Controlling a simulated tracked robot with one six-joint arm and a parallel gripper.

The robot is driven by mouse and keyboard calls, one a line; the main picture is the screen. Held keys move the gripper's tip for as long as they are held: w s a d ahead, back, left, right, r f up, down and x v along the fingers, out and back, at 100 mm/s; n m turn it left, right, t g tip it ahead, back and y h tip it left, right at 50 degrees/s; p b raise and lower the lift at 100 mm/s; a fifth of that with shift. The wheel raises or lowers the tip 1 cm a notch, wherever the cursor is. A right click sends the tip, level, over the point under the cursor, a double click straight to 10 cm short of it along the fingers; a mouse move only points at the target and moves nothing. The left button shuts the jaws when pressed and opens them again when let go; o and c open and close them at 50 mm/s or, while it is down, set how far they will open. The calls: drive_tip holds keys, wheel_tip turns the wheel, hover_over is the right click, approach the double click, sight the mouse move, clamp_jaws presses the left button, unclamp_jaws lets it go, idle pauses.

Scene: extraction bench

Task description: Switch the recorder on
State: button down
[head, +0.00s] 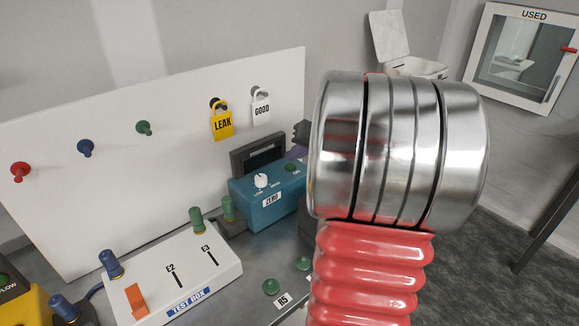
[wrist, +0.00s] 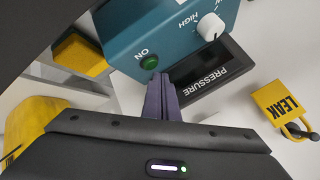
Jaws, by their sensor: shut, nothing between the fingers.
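A teal box (head: 262,196) with a white knob (head: 261,180), a green button (head: 291,167) and a ZERO label stands on the bench in the head view. In the wrist view the teal box (wrist: 150,30) shows the green button (wrist: 149,62) marked ON and the white knob (wrist: 211,26) marked HIGH. No label reading recorder is visible. My gripper (wrist: 159,77) is shut and empty, its purple fingertips close beside the green button. I cannot tell whether they touch it. In the head view my arm hides most of the gripper.
A dark PRESSURE panel (head: 258,153) stands behind the teal box. A white test box (head: 210,274) is in front on the left. Yellow LEAK (head: 222,124) and white GOOD (head: 261,110) tags hang on the white board (head: 60,155). A USED cabinet (head: 520,18) is on the right wall.

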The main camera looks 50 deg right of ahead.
drive_tip(key=shift+f, duration=0.35)
drive_tip(key=shift+f, duration=0.4)
idle(1.0)
drive_tip(key=shift+r, duration=0.85)
drive_tip(key=shift+r, duration=2.5)
